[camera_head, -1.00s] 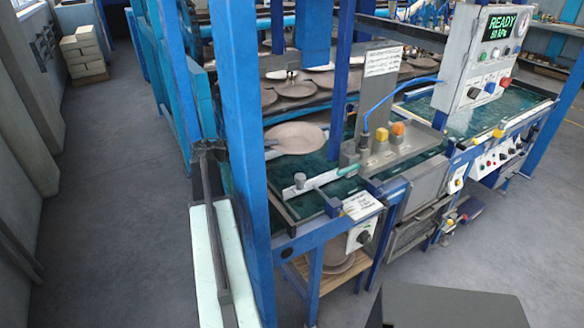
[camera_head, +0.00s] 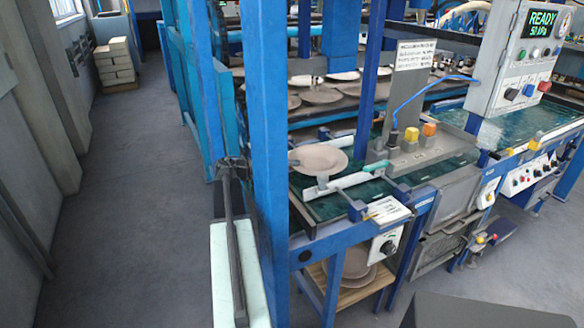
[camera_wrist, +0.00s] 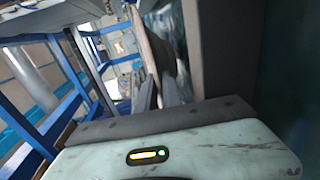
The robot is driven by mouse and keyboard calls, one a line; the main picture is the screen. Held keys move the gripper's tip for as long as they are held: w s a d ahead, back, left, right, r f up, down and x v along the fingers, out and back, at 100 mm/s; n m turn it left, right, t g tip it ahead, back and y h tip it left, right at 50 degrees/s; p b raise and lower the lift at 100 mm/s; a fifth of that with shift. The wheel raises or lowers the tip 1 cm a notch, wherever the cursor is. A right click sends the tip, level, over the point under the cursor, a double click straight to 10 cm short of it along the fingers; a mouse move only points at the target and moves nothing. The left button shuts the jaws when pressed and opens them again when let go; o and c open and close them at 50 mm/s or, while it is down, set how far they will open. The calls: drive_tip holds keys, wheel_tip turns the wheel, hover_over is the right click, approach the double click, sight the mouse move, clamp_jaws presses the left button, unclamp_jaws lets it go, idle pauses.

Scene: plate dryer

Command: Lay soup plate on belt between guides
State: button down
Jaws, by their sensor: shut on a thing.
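The brown soup plate (camera_head: 322,158) is held roughly level, low above the green belt (camera_head: 325,208), in the head view. In that view it overlaps the space between the pale near guide (camera_head: 352,181) and the far guide (camera_head: 308,138); whether it touches either is unclear. My gripper is shut on its left rim, mostly hidden behind the blue post in the head view. In the wrist view my gripper (camera_wrist: 158,92) shows its two dark fingers with the plate (camera_wrist: 155,45) seen edge-on between them.
The blue post (camera_head: 265,160) stands close beside my arm. A grey block with yellow and orange knobs (camera_head: 420,145) stands right of the plate. A control box reading READY (camera_head: 510,60) is at the right. More plates (camera_head: 350,262) lie on a shelf below the belt.

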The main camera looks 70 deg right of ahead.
drive_tip(key=shift+f+b, duration=0.6)
drive_tip(key=c, duration=1.8)
unclamp_jaws()
drive_tip(key=shift+o, duration=0.2)
drive_tip(key=shift+r+p, duration=0.25)
drive_tip(key=shift+p, duration=0.1)
drive_tip(key=shift+r+p, duration=0.6)
drive_tip(key=p+v, duration=0.1)
drive_tip(key=v, duration=0.5)
drive_tip(key=p+v, duration=0.1)
drive_tip(key=v, duration=0.5)
drive_tip(key=shift+f, duration=0.2)
